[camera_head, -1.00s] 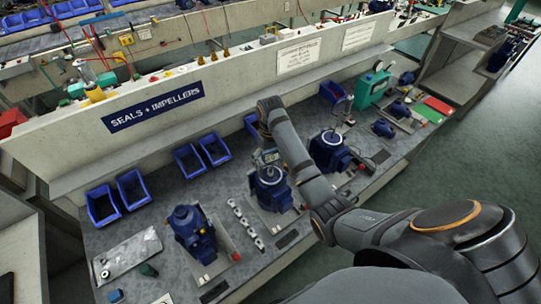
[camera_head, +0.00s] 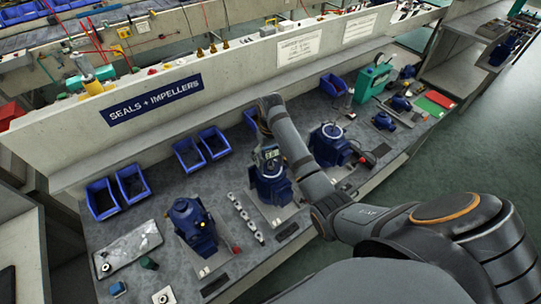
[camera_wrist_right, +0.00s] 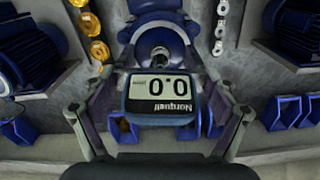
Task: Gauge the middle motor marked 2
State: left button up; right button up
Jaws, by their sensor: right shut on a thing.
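The middle motor (camera_head: 270,186) is a blue housing on a pale plate, between two other blue motors on the bench; I cannot read a 2 on it. In the right wrist view, its round blue end with a metal shaft (camera_wrist_right: 160,50) lies just beyond the gauge. My right gripper (camera_wrist_right: 158,92) is shut on a dark-blue gauge (camera_wrist_right: 158,110), whose screen reads 0.0 under the name Norquell, upside down. In the head view the gauge (camera_head: 270,153) is at the motor's top; I cannot tell whether they touch. My left gripper is out of view.
A left motor (camera_head: 193,226) and a right motor (camera_head: 330,146) flank it. A row of metal rings (camera_head: 245,217) lies close on the left. Blue bins (camera_head: 188,153) line the back, and a green device (camera_head: 373,80) stands at the far right.

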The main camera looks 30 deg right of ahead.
jog(key=shift+f+p, duration=0.1)
jog(key=shift+p, duration=0.2)
dwell(0.4)
jog(key=o, duration=1.2)
